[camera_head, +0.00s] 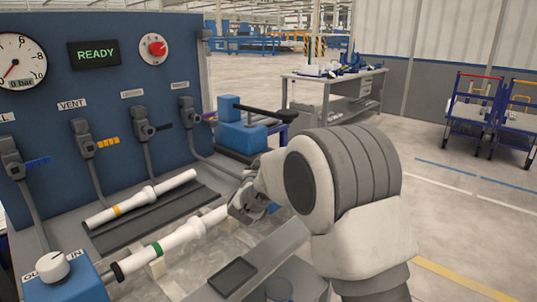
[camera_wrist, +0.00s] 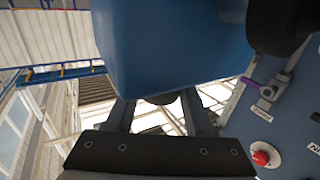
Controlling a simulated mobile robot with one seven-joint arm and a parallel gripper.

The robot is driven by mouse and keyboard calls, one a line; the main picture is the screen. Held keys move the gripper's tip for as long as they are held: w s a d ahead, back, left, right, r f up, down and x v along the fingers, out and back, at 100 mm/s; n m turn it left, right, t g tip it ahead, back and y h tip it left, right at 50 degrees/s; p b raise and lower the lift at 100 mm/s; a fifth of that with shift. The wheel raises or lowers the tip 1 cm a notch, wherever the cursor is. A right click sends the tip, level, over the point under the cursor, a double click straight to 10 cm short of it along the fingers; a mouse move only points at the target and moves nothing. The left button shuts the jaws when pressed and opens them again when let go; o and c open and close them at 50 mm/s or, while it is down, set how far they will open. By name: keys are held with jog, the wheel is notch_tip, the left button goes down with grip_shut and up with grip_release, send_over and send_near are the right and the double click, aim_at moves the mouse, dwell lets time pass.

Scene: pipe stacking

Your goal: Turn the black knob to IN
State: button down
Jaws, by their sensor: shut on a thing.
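In the wrist view the two fingers of my gripper (camera_wrist: 163,112) reach up to the underside of a large blue block (camera_wrist: 170,40). They are shut on a small dark rounded part, the black knob (camera_wrist: 164,97), which shows only partly between them. Its pointer and any IN mark on it are hidden. In the head view my gripper (camera_head: 246,203) is partly covered by my own arm, and its fingertips and the black knob cannot be made out. A white knob (camera_head: 53,267) on a blue box at the lower left has OUT and IN labels beside it.
A white pipe with a green band (camera_head: 172,240) runs towards my gripper. Another with a yellow band (camera_head: 140,200) lies on a dark rack. The blue panel (camera_head: 100,95) behind carries a gauge, a READY display, a red knob (camera_head: 154,48) and several valves. Open floor lies right.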

jog(key=shift+m+g+h+p, duration=0.4)
jog(key=shift+m+h+p, duration=0.8)
jog(key=shift+h, duration=0.4)
jog(key=shift+c, duration=1.4)
grip_release()
jog(key=p+v, duration=0.3)
jog(key=v, duration=1.4)
jog(key=shift+a, duration=0.25)
jog(key=shift+s, duration=0.1)
